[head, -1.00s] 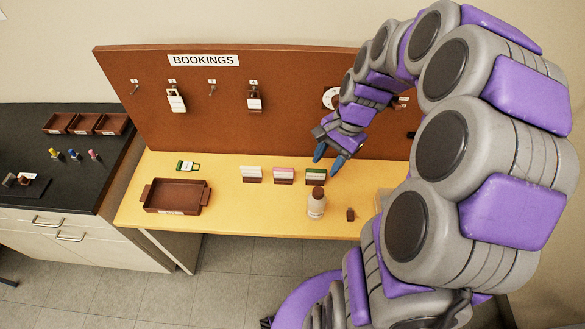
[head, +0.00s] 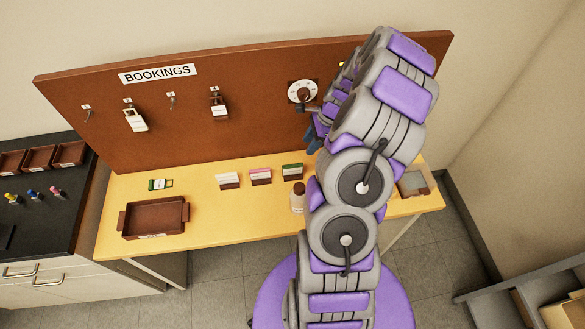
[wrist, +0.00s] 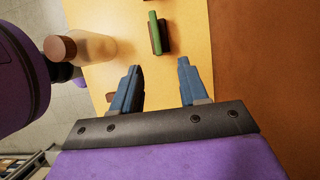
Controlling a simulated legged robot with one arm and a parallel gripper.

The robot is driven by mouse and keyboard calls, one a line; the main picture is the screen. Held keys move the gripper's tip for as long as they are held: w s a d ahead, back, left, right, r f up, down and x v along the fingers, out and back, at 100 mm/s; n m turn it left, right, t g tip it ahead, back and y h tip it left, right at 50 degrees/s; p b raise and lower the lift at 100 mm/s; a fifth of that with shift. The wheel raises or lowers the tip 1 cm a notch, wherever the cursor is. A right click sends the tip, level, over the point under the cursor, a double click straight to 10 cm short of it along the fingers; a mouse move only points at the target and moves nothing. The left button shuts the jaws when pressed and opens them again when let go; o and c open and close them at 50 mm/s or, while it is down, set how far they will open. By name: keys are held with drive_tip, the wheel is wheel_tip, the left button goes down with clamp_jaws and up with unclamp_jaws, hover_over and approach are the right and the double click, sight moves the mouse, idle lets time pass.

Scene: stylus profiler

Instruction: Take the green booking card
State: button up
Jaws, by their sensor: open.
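The green booking card (head: 292,168) stands in a small dark holder on the yellow table, at the right end of a row of three. In the wrist view the green card (wrist: 154,32) is seen from above as a thin upright strip in its brown holder, beyond my fingertips. My gripper (wrist: 160,74) is open and empty, with its two blue fingers apart and the card a short way ahead. In the head view my gripper (head: 313,133) is above the table near the board, partly hidden by my arm.
A white-and-pink card (head: 261,175) and a white card (head: 228,180) stand to its left. A brown-capped bottle (head: 298,199) stands in front; it also shows in the wrist view (wrist: 90,47). The bookings board (head: 240,140) rises behind. A brown tray (head: 155,231) and a green-white tag (head: 160,184) lie left.

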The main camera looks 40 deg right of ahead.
sight(293, 165)
drive_tip(key=a+f, duration=0.1)
drive_tip(key=f, duration=0.1)
drive_tip(key=w+a+f, duration=0.1)
drive_tip(key=a+f, duration=0.2)
drive_tip(key=f, duration=0.1)
drive_tip(key=shift+w+a+b, duration=0.2)
drive_tip(key=shift+w+b, duration=0.05)
drive_tip(key=shift+b, duration=0.15)
drive_tip(key=shift+w+d+f, duration=0.1)
drive_tip(key=shift+d+f, duration=0.1)
drive_tip(key=shift+f, duration=0.45)
drive_tip(key=b+x, duration=0.1)
drive_tip(key=x, duration=0.3)
drive_tip(key=shift+w+d+f, duration=0.15)
drive_tip(key=shift+a, duration=0.4)
drive_tip(key=shift+c, duration=1)
drive_tip(key=shift+d, duration=0.45)
drive_tip(key=c, duration=0.6)
drive_tip(key=shift+a, duration=0.15)
clamp_jaws()
